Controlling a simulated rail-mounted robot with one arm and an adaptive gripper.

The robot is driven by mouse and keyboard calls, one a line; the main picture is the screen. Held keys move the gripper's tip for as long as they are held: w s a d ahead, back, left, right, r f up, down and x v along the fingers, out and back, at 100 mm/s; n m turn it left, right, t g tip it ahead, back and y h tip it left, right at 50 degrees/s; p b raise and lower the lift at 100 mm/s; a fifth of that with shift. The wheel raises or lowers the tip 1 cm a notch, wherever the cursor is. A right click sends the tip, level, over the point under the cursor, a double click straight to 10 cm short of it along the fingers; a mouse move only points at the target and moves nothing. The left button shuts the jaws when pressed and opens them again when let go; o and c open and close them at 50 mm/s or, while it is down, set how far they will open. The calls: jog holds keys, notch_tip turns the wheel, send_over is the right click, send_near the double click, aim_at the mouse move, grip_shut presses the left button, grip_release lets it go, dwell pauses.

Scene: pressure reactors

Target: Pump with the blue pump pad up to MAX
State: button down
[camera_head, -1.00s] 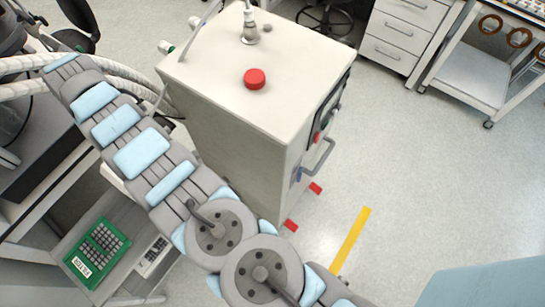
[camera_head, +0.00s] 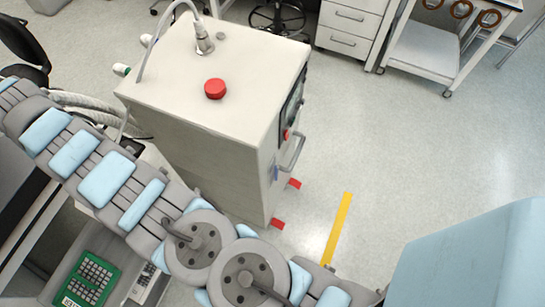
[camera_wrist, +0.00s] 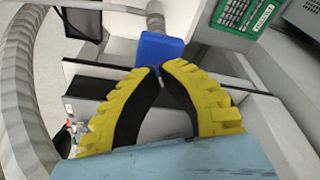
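A blue pad (camera_wrist: 157,48), which looks like the blue pump pad, shows in the wrist view just beyond my fingertips; I cannot tell whether they touch it. My gripper (camera_wrist: 161,71) has yellow fingers with black inner faces. Its tips are brought together with nothing visible between them. The head view does not show the gripper or the blue pad. No MAX marking or gauge can be read in either view.
A white cabinet (camera_head: 215,130) with a red button (camera_head: 215,89) on top and a side handle (camera_head: 293,150) stands beside my arm. A green keypad (camera_head: 88,278) lies at lower left. A grey hose (camera_wrist: 30,95) runs along the wrist view's left.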

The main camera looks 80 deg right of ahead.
jog(key=shift+f+b, duration=2.1)
jog(key=shift+f, duration=2.15)
jog(key=shift+r+p, duration=1.9)
jog(key=shift+r, duration=2.7)
jog(key=shift+r, duration=2.95)
